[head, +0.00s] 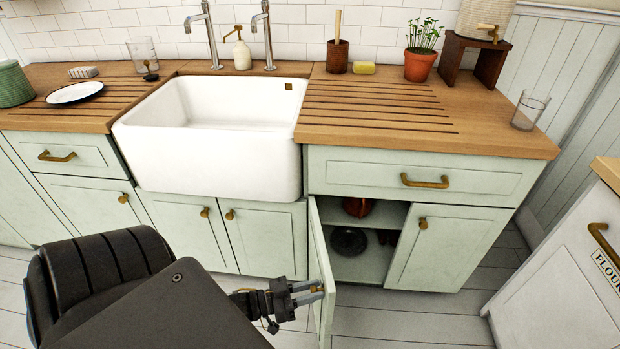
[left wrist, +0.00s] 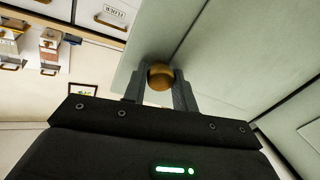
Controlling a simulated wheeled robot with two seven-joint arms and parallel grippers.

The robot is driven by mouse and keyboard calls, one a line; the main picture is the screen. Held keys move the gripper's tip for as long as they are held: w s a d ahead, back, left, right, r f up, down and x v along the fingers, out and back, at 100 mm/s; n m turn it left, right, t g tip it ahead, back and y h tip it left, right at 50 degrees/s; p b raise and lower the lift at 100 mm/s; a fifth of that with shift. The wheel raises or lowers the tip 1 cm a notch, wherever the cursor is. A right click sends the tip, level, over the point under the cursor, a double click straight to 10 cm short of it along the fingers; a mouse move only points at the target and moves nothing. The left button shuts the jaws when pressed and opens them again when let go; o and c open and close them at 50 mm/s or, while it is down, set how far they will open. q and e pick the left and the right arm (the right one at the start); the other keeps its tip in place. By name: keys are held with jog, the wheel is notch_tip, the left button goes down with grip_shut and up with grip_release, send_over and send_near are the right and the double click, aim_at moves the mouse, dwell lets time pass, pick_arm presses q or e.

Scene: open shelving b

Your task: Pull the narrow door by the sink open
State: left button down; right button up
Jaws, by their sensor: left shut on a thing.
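The narrow door (head: 321,270) right of the sink (head: 209,150) stands swung well open and shows nearly edge-on in the head view. My left gripper (head: 312,292) is at its outer side, shut on the brass knob. In the left wrist view the round knob (left wrist: 160,77) sits between the two fingers, with the pale green door panel (left wrist: 190,40) behind it. Inside the open cabinet are a shelf, a reddish-brown pot (head: 357,207) and a dark plate (head: 348,241). My right gripper is in neither view.
The neighbouring cabinet door (head: 440,247) with its own knob is shut, as is the drawer (head: 423,178) above. A white flour cabinet (head: 560,280) stands at the right. Plank floor (head: 420,318) between them is clear.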

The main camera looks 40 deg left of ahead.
pick_arm(q)
jog(key=c, duration=1.1)
grip_release()
jog(key=shift+c, duration=0.2)
jog(key=shift+s+a, duration=0.1)
jog(key=shift+s, duration=0.05)
jog(key=v, duration=1)
jog(key=shift+s, duration=0.25)
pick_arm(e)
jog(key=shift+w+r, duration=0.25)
pick_arm(q)
jog(key=shift+a, duration=0.15)
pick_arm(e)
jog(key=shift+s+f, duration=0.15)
